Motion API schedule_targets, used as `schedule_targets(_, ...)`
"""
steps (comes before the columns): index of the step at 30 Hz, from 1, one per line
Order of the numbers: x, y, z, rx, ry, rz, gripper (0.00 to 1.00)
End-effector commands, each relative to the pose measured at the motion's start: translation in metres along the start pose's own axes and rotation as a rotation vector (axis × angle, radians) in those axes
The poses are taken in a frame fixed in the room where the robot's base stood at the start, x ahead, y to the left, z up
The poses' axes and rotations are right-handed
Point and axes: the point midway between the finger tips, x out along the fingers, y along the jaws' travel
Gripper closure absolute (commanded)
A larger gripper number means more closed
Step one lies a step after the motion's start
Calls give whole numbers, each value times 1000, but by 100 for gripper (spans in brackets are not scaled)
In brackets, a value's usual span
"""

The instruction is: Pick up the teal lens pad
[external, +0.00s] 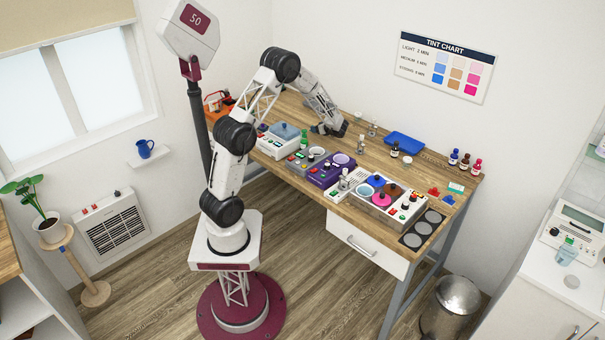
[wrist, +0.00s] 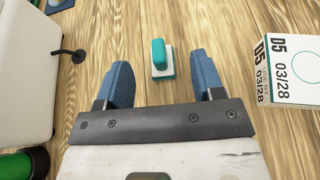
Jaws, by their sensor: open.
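The teal lens pad (wrist: 158,54) shows in the wrist view as a small upright teal block on a white and teal base, standing on the wooden table. My gripper (wrist: 160,64) is open, with its blue fingers apart. In the wrist view the pad appears between the fingertips and slightly beyond them, with a gap on each side. Nothing is held. In the external view my gripper (external: 328,129) is low over the back of the table, and I cannot make out the pad there.
In the wrist view, a white box (wrist: 287,75) marked D5 03/28 stands close right of the fingers. A white device (wrist: 25,70) with a black cable and a green cylinder (wrist: 20,164) are at left. A blue tray (external: 404,141) lies farther right on the table (external: 350,152).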

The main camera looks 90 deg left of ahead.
Motion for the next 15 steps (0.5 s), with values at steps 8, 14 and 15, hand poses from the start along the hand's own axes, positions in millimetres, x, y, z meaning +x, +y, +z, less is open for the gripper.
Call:
schedule_targets(8,32,1,-1,2,0,2,38)
schedule_targets(14,40,1,-1,1,0,0,38)
schedule_targets(15,40,1,-1,1,0,-1,38)
